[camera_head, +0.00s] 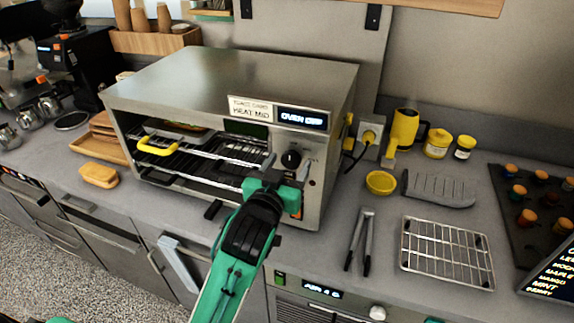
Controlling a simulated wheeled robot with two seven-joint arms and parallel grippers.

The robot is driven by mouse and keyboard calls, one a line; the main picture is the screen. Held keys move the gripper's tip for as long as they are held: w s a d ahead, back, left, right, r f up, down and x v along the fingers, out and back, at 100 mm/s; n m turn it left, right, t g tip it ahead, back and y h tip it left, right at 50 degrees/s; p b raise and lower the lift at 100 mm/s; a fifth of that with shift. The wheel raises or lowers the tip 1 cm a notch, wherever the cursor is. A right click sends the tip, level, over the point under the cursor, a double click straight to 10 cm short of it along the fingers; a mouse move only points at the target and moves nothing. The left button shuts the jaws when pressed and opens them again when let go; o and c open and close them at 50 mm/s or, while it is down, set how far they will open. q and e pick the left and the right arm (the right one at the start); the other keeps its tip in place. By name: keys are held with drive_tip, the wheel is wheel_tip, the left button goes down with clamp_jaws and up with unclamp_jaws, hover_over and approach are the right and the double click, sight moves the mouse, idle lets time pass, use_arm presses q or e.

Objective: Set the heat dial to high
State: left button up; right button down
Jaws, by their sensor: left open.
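The steel panini toaster (230,75) stands on the counter. Its black round heat dial (291,159) is on the right part of the front, with a light mark on its face. The label above reads "HEAT MID" (250,109); a lit display (301,118) beside it seems to read "OVEN OFF". My green left gripper (286,170) is open at the toaster's front, just below and around the dial in the picture. One finger shows to the dial's left and one to its right; I cannot tell if they touch it.
Wire racks and a yellow handle (157,145) show in the toaster's open front. A yellow plug (369,136) is in the wall behind.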

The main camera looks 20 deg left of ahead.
use_arm(q)
drive_tip(key=c, duration=1)
drive_tip(key=m+p, duration=0.4)
drive_tip(key=shift+r, duration=0.15)
drive_tip(key=m+p, duration=0.4)
drive_tip(key=m, duration=0.1)
drive_tip(key=shift+m, duration=0.3)
drive_tip(key=m+p, duration=0.3)
drive_tip(key=m, duration=0.1)
drive_tip(key=m+p, duration=0.1)
drive_tip(key=m, duration=0.2)
drive_tip(key=shift+p, duration=0.3)
drive_tip(key=shift+m+p, duration=0.3)
drive_tip(key=shift+m, duration=0.3)
use_arm(e)
wheel_tip(320, 180, up, 13)
drive_tip(key=shift+a, duration=0.3)
use_arm(q)
drive_tip(key=shift+f, duration=0.2)
use_arm(e)
drive_tip(key=shift+r, duration=0.15)
